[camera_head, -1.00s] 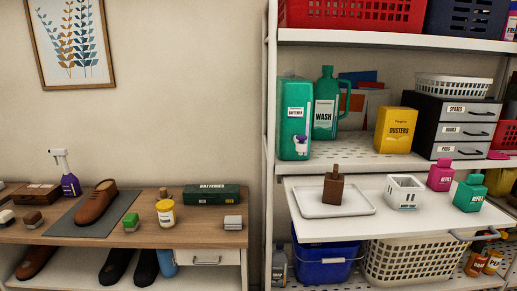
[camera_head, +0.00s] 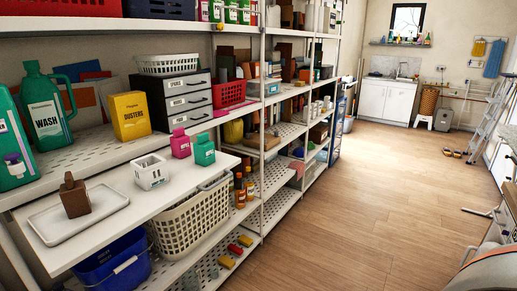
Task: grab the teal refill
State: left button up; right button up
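The teal refill (camera_head: 204,150) is a small teal bottle with a cap and a white label. It stands upright at the right end of the white pull-out shelf (camera_head: 118,190). A pink bottle (camera_head: 180,144) of the same shape stands just left of it and slightly behind. A small white basket (camera_head: 150,171) stands further left on the same shelf. Neither of my grippers shows in the view.
A brown bottle (camera_head: 74,197) stands on a white tray (camera_head: 50,224) at the shelf's left. Below are a cream laundry basket (camera_head: 190,224) and a blue bucket (camera_head: 110,265). Open wooden floor (camera_head: 340,215) lies to the right, with a stepladder (camera_head: 487,115) beyond.

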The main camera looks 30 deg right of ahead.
aim_at(204, 150)
jog(key=z, duration=0.55)
jog(key=u, duration=0.45)
jog(key=i+l+u, duration=0.1)
jog(key=u, duration=0.35)
jog(key=l+u, duration=0.2)
jog(key=u, duration=0.3)
jog(key=l+u, duration=0.7)
jog(key=l, duration=0.2)
jog(key=l+u, duration=0.2)
jog(key=l, duration=0.25)
jog(key=k+l+u, duration=0.2)
jog(key=l, duration=0.3)
jog(key=k+l, duration=0.1)
jog(key=l, duration=0.3)
jog(key=k+l, duration=0.1)
jog(key=l, duration=0.25)
jog(key=l+u, duration=0.1)
jog(key=l, duration=0.3)
jog(key=k+l, duration=0.15)
jog(key=l, duration=0.2)
jog(key=k+l+u, duration=0.1)
jog(key=l, duration=0.3)
